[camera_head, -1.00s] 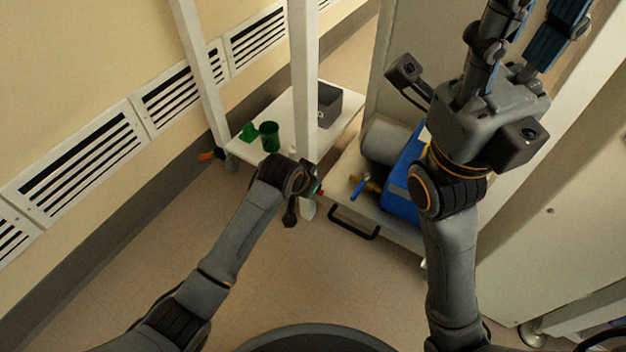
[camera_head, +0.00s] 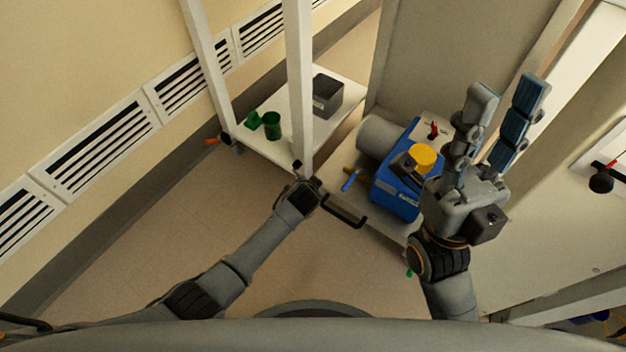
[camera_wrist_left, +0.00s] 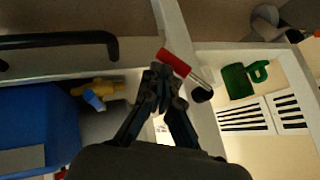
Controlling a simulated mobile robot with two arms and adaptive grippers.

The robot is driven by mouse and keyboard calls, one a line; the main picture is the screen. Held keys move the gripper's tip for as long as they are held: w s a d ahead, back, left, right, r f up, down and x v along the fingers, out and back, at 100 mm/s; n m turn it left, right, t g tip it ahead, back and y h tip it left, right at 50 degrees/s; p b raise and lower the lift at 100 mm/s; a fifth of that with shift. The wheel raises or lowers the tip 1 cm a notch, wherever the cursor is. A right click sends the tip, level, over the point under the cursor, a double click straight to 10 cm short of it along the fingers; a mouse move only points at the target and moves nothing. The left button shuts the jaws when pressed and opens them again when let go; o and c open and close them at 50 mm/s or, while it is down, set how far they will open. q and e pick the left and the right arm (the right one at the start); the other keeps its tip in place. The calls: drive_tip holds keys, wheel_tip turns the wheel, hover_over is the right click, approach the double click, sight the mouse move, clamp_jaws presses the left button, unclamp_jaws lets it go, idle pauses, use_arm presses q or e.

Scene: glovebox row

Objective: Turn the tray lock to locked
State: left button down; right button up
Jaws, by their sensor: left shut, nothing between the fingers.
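A red lever (camera_wrist_left: 175,62) with a pale metal shaft shows in the left wrist view, beside a white post. I cannot tell for sure that it is the tray lock, and no lock marking is readable. My left gripper (camera_wrist_left: 164,84) is shut and empty, its fingertips just below the red lever; I cannot tell whether they touch it. In the head view my left gripper (camera_head: 312,184) is by the foot of the post, left of the tray's black handle (camera_head: 344,213). My right gripper (camera_head: 508,92) is raised at the right, fingers apart and empty.
A blue pump (camera_head: 398,195) with a yellow cap sits on the white tray (camera_head: 385,226). White posts (camera_head: 299,80) stand close by. Floor is clear at left.

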use_arm(q)
drive_tip(key=shift+f, duration=0.25)
idle(0.6)
drive_tip(key=v, duration=1.2)
drive_tip(key=shift+w, duration=0.1)
